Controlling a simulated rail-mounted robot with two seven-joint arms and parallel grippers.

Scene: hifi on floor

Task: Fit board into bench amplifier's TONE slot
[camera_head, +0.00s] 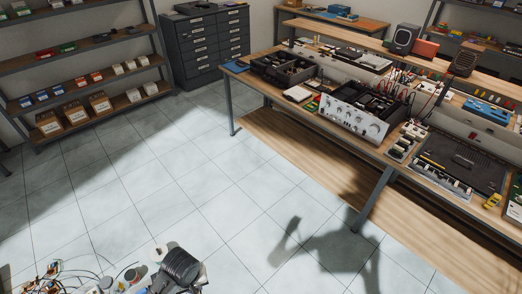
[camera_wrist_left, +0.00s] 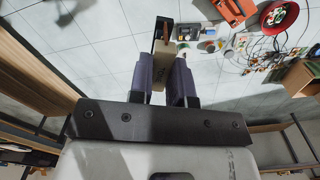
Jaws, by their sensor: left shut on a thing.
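The bench amplifier (camera_head: 355,115) stands open-topped on the wooden workbench in the head view, with a silver front panel and knobs and dark parts inside. Its slot labels are too small to read. My left gripper (camera_wrist_left: 164,64) is shut on a narrow cream and dark piece (camera_wrist_left: 162,70), probably the board, which sticks out beyond the fingertips over the tiled floor. My right gripper is not in view.
Loose parts and wires (camera_head: 55,275) lie on the floor at the lower left. The left wrist view shows a red-orange case (camera_wrist_left: 235,10), a red-rimmed spool (camera_wrist_left: 280,16) and a wooden box (camera_wrist_left: 301,78). Floor before the bench is clear.

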